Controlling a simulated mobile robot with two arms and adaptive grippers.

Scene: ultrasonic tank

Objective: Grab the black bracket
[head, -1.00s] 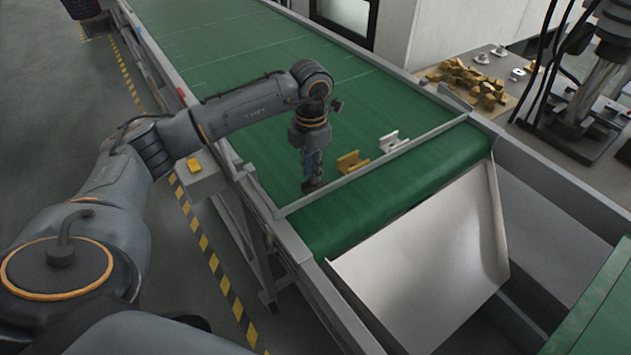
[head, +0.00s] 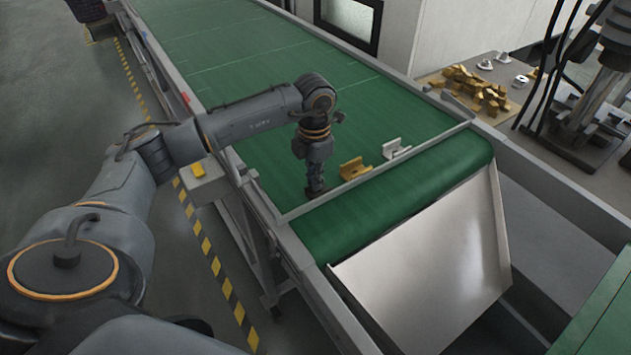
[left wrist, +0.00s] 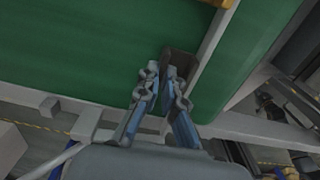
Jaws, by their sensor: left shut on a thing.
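The black bracket (left wrist: 180,64) shows dark brown-black between and just beyond the fingertips in the left wrist view. My left gripper (head: 315,188) points down at the green belt near its end bar, and its fingers (left wrist: 162,82) are shut on the bracket. In the head view the bracket is a small dark shape at the fingertips, largely hidden by the gripper. I cannot tell whether it still touches the belt. My right gripper is not in view.
A gold bracket (head: 354,169) and a white bracket (head: 396,149) lie on the green conveyor (head: 250,60) to the right of my left gripper. A metal bar (head: 375,172) crosses the belt's end. A metal chute (head: 430,265) slopes down beyond. Gold parts (head: 480,88) lie on a side table.

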